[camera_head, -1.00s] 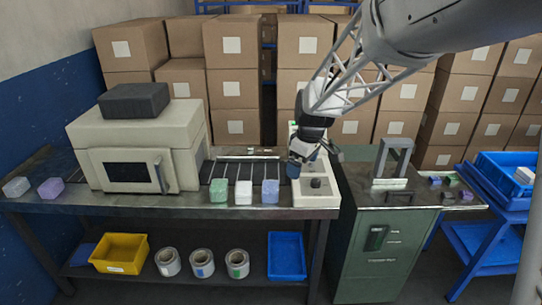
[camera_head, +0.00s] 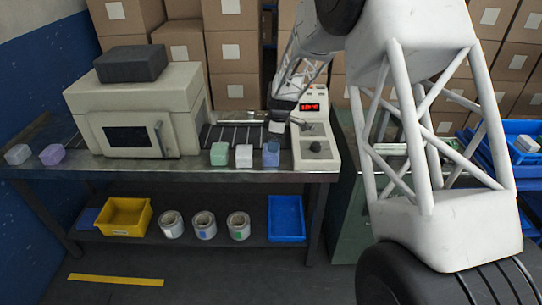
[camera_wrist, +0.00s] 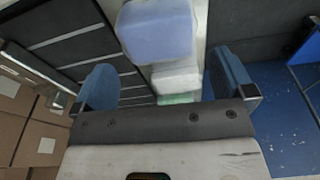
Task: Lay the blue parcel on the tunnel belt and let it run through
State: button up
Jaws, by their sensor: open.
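The pale blue parcel (camera_head: 271,158) is on the steel bench, at the right end of a short row with a white parcel (camera_head: 244,156) and a green parcel (camera_head: 219,154). My gripper (camera_head: 273,145) is open and low over the blue parcel, partly covering it. In the wrist view, my gripper's blue fingers (camera_wrist: 164,82) stand apart, and the blue parcel (camera_wrist: 155,32) shows in line with the space between them; I cannot tell whether they touch it. The dark slatted tunnel belt (camera_head: 225,135) runs behind the row into the beige tunnel (camera_head: 140,115).
A control box (camera_head: 316,148) with a red display stands right of the parcels. Two parcels (camera_head: 35,154) sit left of the tunnel. A yellow bin (camera_head: 124,217), several rolls (camera_head: 204,226) and a blue bin (camera_head: 286,218) are on the shelf below. Cartons stand behind.

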aim_at(270, 154)
jog(key=shift+a+f, duration=0.1)
jog(key=shift+f, duration=0.05)
jog(key=shift+w+a+f, duration=0.1)
jog(key=shift+a+f, duration=0.05)
jog(key=shift+f, duration=1.05)
jog(key=shift+f, duration=0.1)
jog(key=shift+a+f, duration=0.25)
jog(key=shift+f, duration=1)
jog(key=shift+a+f, duration=0.2)
jog(key=shift+f, duration=1)
jog(key=shift+c, duration=0.3)
jog(key=c, duration=0.9)
jog(key=shift+o, duration=0.2)
jog(key=shift+r, duration=0.1)
